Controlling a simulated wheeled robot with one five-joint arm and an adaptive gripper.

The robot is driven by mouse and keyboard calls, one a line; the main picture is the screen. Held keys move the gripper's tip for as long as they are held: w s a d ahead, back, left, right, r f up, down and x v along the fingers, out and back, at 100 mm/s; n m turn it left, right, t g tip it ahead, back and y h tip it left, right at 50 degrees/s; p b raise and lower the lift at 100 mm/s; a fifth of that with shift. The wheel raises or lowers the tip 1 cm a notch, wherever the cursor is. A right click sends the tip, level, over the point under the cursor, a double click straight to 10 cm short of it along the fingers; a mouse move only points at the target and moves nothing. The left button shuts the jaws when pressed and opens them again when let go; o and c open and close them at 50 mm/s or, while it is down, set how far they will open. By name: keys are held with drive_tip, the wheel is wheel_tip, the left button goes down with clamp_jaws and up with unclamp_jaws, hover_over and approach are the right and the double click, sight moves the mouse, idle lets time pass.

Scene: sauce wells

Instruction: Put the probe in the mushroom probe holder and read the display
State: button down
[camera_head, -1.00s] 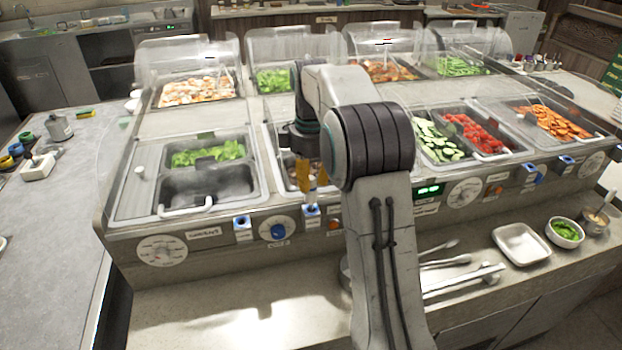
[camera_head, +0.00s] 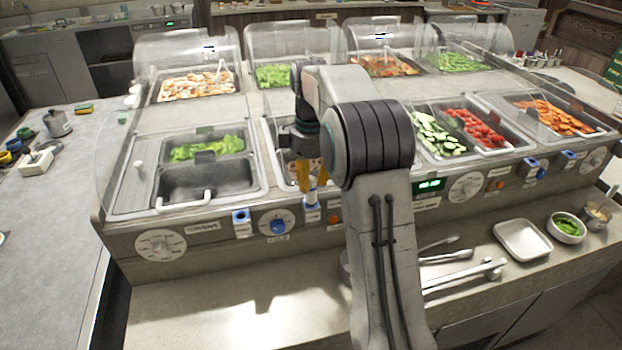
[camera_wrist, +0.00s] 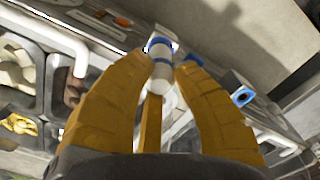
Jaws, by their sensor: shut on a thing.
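My gripper (camera_head: 312,186) points down at the counter's front panel, with its yellow fingers closed on the probe (camera_wrist: 162,72), a white cylinder with blue bands. In the head view the probe (camera_head: 311,197) shows as a small white and blue piece below the fingertips. It is at or just above a spot on the panel right of the blue knob; whether it sits in a holder I cannot tell. A blue-rimmed holder (camera_wrist: 242,96) stands apart at right in the wrist view. A green lit display (camera_head: 430,185) is right of my arm; its digits are too small to read.
The blue knob (camera_head: 278,226) and another blue holder (camera_head: 241,216) are left of my gripper. Wells hold lettuce (camera_head: 208,147), cucumber (camera_head: 437,140) and tomatoes (camera_head: 474,128). Tongs (camera_head: 465,278), a white tray (camera_head: 522,240) and small bowls lie on the front ledge. My arm hides the panel's middle.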

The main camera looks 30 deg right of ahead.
idle(0.3)
drive_tip(key=c, duration=1.1)
unclamp_jaws()
drive_tip(key=shift+o, duration=0.2)
drive_tip(key=shift+r, duration=0.1)
wheel_tip(320, 180, up, 12)
idle(1.1)
